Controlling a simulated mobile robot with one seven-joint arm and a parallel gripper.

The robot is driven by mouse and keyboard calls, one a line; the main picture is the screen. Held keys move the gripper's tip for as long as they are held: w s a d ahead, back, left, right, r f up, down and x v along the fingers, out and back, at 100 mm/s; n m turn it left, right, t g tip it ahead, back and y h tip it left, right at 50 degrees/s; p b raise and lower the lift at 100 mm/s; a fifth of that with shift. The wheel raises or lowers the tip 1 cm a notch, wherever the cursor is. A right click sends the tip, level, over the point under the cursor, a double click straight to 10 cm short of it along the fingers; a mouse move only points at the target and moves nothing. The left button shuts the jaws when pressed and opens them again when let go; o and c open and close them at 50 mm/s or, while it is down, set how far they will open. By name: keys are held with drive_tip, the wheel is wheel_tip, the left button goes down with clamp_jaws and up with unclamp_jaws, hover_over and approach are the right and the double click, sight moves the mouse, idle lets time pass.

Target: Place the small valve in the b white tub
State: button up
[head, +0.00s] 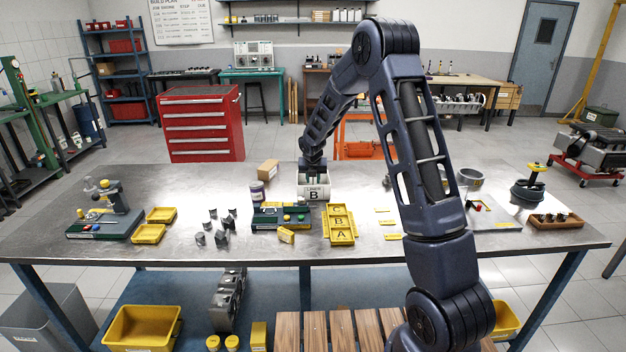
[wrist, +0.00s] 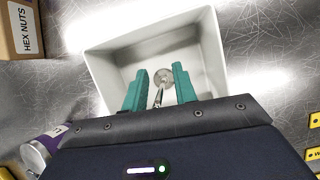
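The white tub marked B (head: 313,195) stands on the metal workbench, near its middle, and also fills the upper middle of the wrist view (wrist: 103,62). My gripper (head: 313,174) reaches down into the tub's opening. In the wrist view its two teal fingers (wrist: 160,86) are spread apart. The small valve (wrist: 163,77) shows between and below the fingers, its round head toward the tub floor's middle and its thin stem running back toward my gripper. No finger visibly touches it. The tub's front wall hides the valve in the head view.
A cardboard box marked hex nuts (wrist: 18,30) and a purple-and-white can (head: 257,190) stand left of the tub. Bench space right of the tub is fairly clear.

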drive_tip(key=shift+r, duration=0.1)
drive_tip(key=v, duration=1.2)
drive_tip(key=s+d+r+m, duration=0.7)
drive_tip(key=d+r+m, duration=0.1)
drive_tip(key=d+r, duration=0.1)
drive_tip(key=s+d+r+m, duration=0.3)
drive_tip(key=s+d+m, duration=0.1)
drive_tip(key=s+m, duration=0.15)
drive_tip(key=s+d+r+m, duration=0.3)
drive_tip(key=s+d+m, duration=0.1)
drive_tip(key=s, duration=0.3)
drive_tip(key=s+d+m, duration=0.3)
drive_tip(key=s+m, duration=0.6)
drive_tip(key=s, duration=0.2)
drive_tip(key=s+d+m, duration=0.4)
drive_tip(key=s+m, duration=0.4)
drive_tip(key=s, duration=0.3)
drive_tip(key=shift+s+d+m, duration=0.2)
drive_tip(key=shift+s+m, duration=0.1)
drive_tip(key=shift+m, duration=0.05)
